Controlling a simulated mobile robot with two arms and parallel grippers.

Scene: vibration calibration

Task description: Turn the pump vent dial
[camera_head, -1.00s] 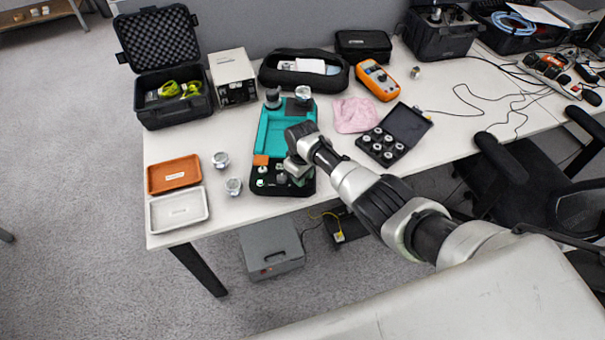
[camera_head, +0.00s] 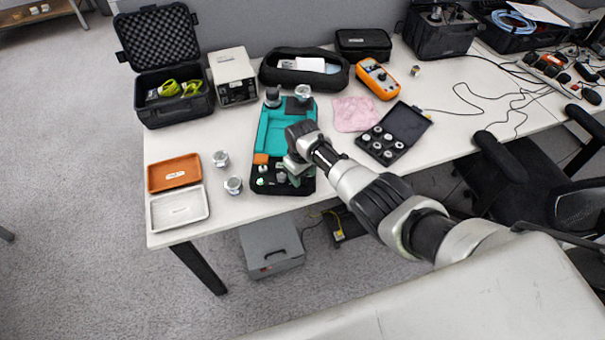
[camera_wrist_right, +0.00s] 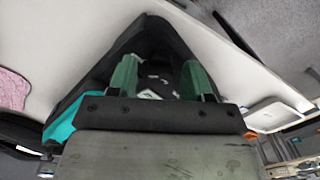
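The pump unit is a teal panel (camera_head: 270,135) in a black tray-like case, near the front edge of the white table. Small black and white knobs and fittings (camera_head: 262,182) sit at its near end. My right gripper (camera_head: 292,176) points down over this near end and covers part of it. In the right wrist view its two green fingers (camera_wrist_right: 158,78) stand apart, with small dark and pale parts visible between and beyond them. I cannot tell which part is the vent dial or whether a finger touches it. My left gripper is not in view.
Two loose metal fittings (camera_head: 233,185) stand left of the pump. An orange tray (camera_head: 174,186) and a white tray (camera_head: 153,216) lie at the left edge. A black case of fittings (camera_head: 405,122), a pink cloth (camera_head: 353,113) and an orange meter (camera_head: 377,79) lie to the right.

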